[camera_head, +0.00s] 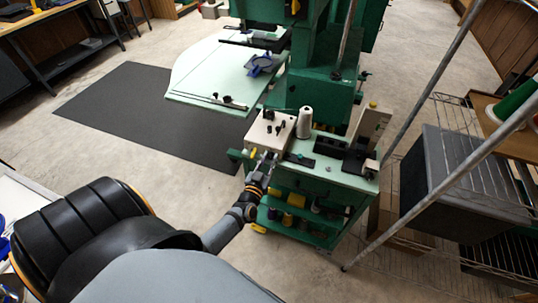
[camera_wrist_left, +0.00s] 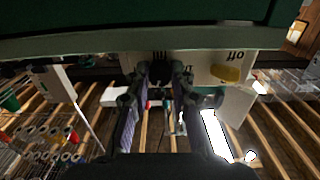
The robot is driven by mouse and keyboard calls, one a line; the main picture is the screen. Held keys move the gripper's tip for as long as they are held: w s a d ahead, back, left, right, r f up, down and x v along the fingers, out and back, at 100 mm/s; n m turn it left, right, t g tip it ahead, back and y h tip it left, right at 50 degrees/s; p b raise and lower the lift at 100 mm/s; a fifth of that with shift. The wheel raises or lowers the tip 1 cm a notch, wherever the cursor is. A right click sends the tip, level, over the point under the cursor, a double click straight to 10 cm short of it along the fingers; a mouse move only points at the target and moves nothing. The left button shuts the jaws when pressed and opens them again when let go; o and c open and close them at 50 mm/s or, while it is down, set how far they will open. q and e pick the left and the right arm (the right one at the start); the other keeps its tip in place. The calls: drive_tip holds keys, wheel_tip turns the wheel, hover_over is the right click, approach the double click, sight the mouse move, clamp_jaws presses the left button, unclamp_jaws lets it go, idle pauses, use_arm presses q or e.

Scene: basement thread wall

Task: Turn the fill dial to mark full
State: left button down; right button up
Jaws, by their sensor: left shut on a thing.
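A cream control box (camera_head: 268,128) with small black knobs on top sits on the left end of the green cart. My left gripper (camera_head: 262,161) reaches its near face. In the left wrist view, which looks upside down, the box's pale face (camera_wrist_left: 205,69) carries dark lettering and a yellow knob (camera_wrist_left: 226,74) beside the jaws. My left fingers (camera_wrist_left: 162,70) are closed about a small dark part against that face, which appears to be the fill dial. The fingers hide most of it, and its mark cannot be read. My right gripper is not in view.
The green cart (camera_head: 327,177) also bears a white thread cone (camera_head: 304,122) and dark trays. A green machine with a pale table (camera_head: 213,75) stands behind. A wire rack with a grey bin (camera_head: 455,180) is at right.

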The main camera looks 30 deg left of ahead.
use_arm(q)
drive_tip(key=m+p, duration=0.3)
drive_tip(key=shift+r+m, duration=0.25)
drive_tip(key=shift+m, duration=0.15)
drive_tip(key=m+p, duration=0.2)
drive_tip(key=m, duration=0.1)
drive_tip(key=shift+f, duration=0.15)
drive_tip(key=shift+m+p, duration=0.35)
drive_tip(key=shift+m, duration=0.15)
drive_tip(key=shift+f+m, duration=0.1)
drive_tip(key=shift+m, duration=0.2)
drive_tip(key=c, duration=1.2)
unclamp_jaws()
drive_tip(key=shift+o, duration=0.2)
drive_tip(key=shift+s+f, duration=0.1)
drive_tip(key=shift+s, duration=0.05)
